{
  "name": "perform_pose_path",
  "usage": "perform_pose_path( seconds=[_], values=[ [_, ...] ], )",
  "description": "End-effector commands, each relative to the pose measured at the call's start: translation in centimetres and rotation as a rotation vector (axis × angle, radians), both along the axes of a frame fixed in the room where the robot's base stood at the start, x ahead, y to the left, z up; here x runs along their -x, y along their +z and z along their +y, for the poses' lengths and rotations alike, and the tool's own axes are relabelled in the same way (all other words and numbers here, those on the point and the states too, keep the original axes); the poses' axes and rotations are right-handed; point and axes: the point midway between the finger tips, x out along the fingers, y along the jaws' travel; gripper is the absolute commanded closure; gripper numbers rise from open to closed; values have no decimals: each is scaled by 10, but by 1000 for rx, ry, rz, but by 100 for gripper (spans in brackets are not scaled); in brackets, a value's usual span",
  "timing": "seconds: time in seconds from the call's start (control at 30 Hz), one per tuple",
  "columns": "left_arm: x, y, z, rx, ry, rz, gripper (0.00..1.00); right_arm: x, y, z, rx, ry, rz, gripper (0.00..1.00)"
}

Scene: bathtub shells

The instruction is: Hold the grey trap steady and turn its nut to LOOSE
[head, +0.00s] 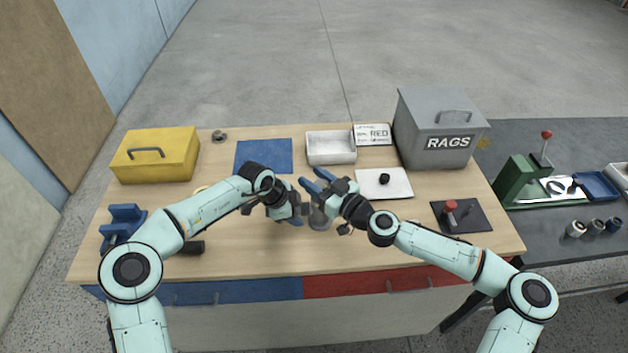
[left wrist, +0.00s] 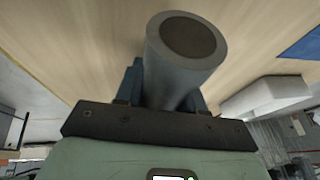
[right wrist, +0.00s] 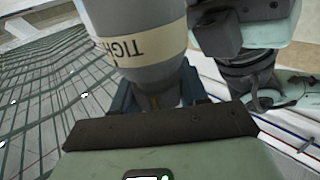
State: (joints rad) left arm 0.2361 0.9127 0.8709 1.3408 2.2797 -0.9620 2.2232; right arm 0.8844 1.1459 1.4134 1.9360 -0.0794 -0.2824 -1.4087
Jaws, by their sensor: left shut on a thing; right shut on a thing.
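The grey trap (head: 319,220) shows only partly in the head view, low between my two grippers. In the left wrist view a grey pipe end of it (left wrist: 208,62) with a dark round opening sits between the blue fingers of my left gripper (head: 297,214), which is shut on it. My right gripper (head: 317,181) is shut on a grey rounded part, which I take as the nut (right wrist: 155,75). A cream band on this part reads "TIGH", upside down, with the rest cut off. No LOOSE mark shows. My grippers are close together, and hide most of the trap.
A blue mat (head: 263,155), a white tray (head: 330,148), a white board (head: 395,184) with a black knob and a grey RAGS bin (head: 440,128) stand behind. A yellow box (head: 153,155) is at left. A dark plate (head: 475,219) with a red-topped post is at right. The front middle is clear.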

Motion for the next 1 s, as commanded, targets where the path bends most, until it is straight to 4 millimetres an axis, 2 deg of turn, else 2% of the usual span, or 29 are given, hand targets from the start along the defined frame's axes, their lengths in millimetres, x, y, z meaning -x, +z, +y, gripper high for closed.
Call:
perform_pose_path(
  seconds=[0.47, 1.0],
  values=[
    [1, 1, -2, 3, -3, -2, 98, -1, -3, 3, 14, -373, 7, 87],
    [1, 2, -3, 5, -4, -2, 98, -5, -2, -12, -2, -750, 4, 87]
  ],
)
